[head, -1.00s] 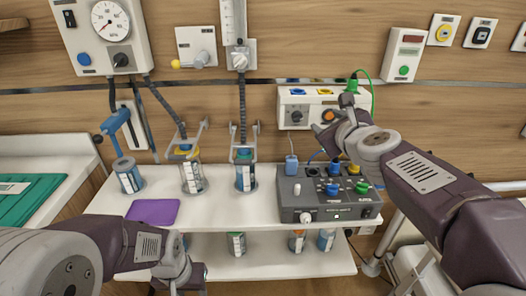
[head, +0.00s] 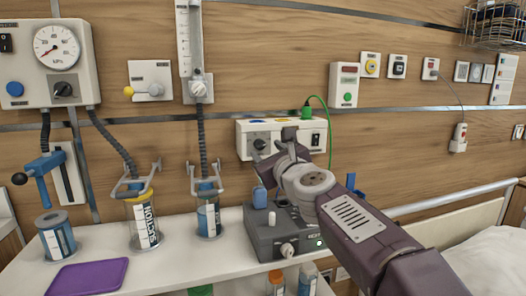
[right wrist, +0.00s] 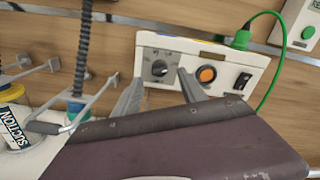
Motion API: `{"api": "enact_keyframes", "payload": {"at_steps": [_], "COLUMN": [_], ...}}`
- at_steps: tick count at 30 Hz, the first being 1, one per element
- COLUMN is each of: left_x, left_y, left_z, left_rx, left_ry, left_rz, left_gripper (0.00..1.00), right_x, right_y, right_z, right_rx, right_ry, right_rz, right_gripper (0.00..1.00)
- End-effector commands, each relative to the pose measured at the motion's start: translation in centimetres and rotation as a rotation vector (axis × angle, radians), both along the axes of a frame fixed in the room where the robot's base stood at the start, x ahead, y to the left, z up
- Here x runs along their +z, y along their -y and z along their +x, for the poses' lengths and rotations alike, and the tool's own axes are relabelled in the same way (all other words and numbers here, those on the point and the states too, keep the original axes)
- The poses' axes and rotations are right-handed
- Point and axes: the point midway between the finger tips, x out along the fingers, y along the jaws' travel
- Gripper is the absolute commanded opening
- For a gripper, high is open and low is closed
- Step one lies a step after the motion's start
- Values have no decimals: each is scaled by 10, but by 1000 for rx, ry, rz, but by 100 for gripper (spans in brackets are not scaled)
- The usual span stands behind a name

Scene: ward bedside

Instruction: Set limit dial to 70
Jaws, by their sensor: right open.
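A white wall box (head: 245,133) carries a dark dial (head: 260,143) on a grey plate at its left. In the right wrist view the dial (right wrist: 160,68) shows near the middle, beside an orange round button (right wrist: 206,75). A dark knob (head: 63,88) also sits below the kPa gauge (head: 57,47). I cannot read which dial is marked limit. My right gripper (head: 276,150) is in front of the wall box, partly covering it. Its fingers in the right wrist view (right wrist: 160,88) are apart and empty, below the dial and either side of it. My left gripper is out of view.
A dark grey control unit (head: 262,240) stands on the white shelf (head: 185,262) below my right gripper. Suction canisters (head: 142,222) with hoses stand to the left. A green cable (head: 329,130) loops from the wall box. A purple mat (head: 88,277) lies front left.

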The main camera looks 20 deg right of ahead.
Motion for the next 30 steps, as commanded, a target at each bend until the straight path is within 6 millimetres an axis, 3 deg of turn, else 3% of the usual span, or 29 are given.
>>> {"api": "enact_keyframes", "payload": {"at_steps": [6,16,17,21,22,30], "left_x": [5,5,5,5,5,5], "left_y": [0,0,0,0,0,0], "left_z": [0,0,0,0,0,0], "left_rx": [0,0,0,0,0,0], "left_ry": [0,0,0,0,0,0], "left_rz": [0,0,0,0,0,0], "left_gripper": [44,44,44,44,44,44], "right_x": [1,0,0,0,0,0], "right_y": [-2,-2,-2,-2,-2,-2], "right_z": [35,42,42,42,42,42], "right_rx": [1,1,1,1,1,1], "right_ry": [-1,0,0,0,0,0], "right_rz": [-1,-1,-1,-1,-1,-20], "right_gripper": [49,49,44,5,0,0]}}
